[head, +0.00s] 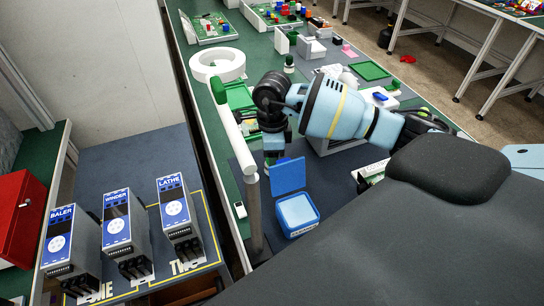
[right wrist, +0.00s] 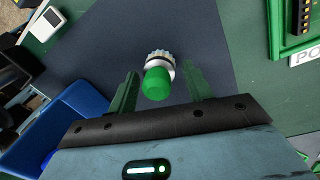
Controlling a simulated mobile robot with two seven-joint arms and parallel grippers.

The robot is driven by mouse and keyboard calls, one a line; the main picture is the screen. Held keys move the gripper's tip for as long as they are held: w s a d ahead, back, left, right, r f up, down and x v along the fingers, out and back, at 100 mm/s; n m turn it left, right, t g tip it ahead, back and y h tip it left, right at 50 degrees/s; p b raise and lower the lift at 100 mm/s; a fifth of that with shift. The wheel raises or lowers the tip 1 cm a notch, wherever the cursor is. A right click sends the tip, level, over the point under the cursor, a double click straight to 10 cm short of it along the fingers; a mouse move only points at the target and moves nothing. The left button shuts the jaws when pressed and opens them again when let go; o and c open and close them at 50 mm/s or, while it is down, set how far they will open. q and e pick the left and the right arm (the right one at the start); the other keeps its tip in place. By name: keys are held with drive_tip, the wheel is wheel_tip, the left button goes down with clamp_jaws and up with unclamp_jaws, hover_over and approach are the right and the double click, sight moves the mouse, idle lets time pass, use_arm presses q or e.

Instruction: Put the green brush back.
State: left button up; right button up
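The green brush (right wrist: 157,82) shows in the right wrist view as a rounded green handle with a pale ridged collar at its far end. It is over the dark grey-blue mat; I cannot tell whether it stands on it. My right gripper (right wrist: 160,88) has its two green fingers apart, one on each side of the brush, with a visible gap on both sides. In the head view my right gripper (head: 272,158) points down above the bench beside the blue box, and the brush cannot be made out there. My left gripper is not in view.
An open blue box (head: 298,213) stands close to my right gripper; it also shows in the right wrist view (right wrist: 75,115). A grey post (head: 253,205) rises at the bench's left edge.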

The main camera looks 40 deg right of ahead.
drive_tip(key=shift+o, duration=0.2)
drive_tip(key=shift+r, duration=0.15)
drive_tip(key=shift+w+d+r, duration=0.1)
drive_tip(key=shift+w+r, duration=0.05)
drive_tip(key=shift+r, duration=1.75)
drive_tip(key=shift+w+d+r, duration=0.1)
drive_tip(key=shift+r, duration=1.75)
